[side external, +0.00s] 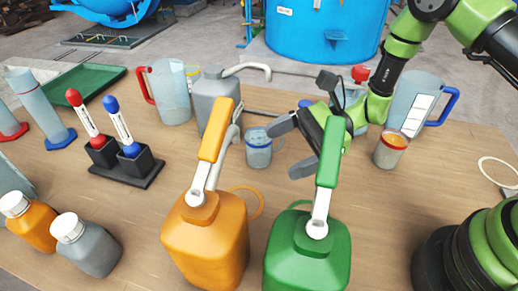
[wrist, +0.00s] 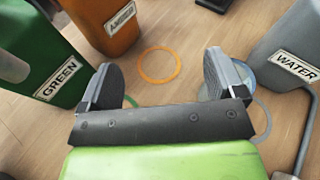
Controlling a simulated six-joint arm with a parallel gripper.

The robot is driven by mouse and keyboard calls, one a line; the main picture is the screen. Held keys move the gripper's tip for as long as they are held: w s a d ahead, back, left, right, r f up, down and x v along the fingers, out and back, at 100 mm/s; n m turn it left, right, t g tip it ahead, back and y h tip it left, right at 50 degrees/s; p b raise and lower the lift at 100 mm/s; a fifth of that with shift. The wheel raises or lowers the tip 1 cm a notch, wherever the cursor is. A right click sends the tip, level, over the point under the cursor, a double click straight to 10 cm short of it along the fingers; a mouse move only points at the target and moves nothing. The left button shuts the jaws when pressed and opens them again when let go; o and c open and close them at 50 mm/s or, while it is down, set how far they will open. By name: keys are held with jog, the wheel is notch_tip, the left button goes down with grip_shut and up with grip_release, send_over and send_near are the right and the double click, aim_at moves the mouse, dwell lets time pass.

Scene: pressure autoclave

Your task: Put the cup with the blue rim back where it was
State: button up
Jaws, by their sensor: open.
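The cup with the blue rim (side external: 258,152) is clear with bluish contents and stands upright on the table, behind the orange and green jugs. My gripper (side external: 283,150) is open and empty, just right of this cup in the side view. In the wrist view my gripper (wrist: 160,62) shows bare table and an orange ring between its fingers. The cup (wrist: 243,72) is partly hidden behind the right finger there, outside the jaws. I cannot tell whether finger and cup touch. A second cup, with a red-orange rim (side external: 390,152), stands to the right.
The orange jug (side external: 205,245) and green jug (side external: 307,260) stand in front; the grey WATER jug (wrist: 290,55) is close to the cup. Measuring jugs (side external: 170,92) (side external: 412,105) stand behind.

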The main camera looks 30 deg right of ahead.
jog(key=s+a+n+g+h, duration=0.2)
jog(key=a+n+g, duration=0.1)
jog(key=n+g, duration=0.45)
jog(key=n+t+h, duration=0.5)
jog(key=n+h, duration=0.6)
jog(key=h, duration=0.2)
send_near(260, 143)
jog(key=s+a+f, duration=0.1)
jog(key=s+f, duration=0.1)
jog(key=s, duration=0.1)
jog(key=shift+w+f, duration=0.15)
jog(key=shift+f, duration=1.15)
jog(key=shift+w+f, duration=0.2)
jog(key=shift+f, duration=1.15)
jog(key=c, duration=1.1)
jog(key=shift+o, duration=0.2)
notch_tip(260, 143, up, 10)
jog(key=s+d+m, duration=0.2)
jog(key=s+d, duration=0.1)
jog(key=d, duration=0.3)
jog(key=s+d+m, duration=0.3)
jog(key=s+d, duration=0.3)
jog(key=s, duration=0.2)
jog(key=shift+s+d+f, duration=0.1)
jog(key=shift+s+f, duration=0.05)
jog(key=shift+f, duration=4.75)
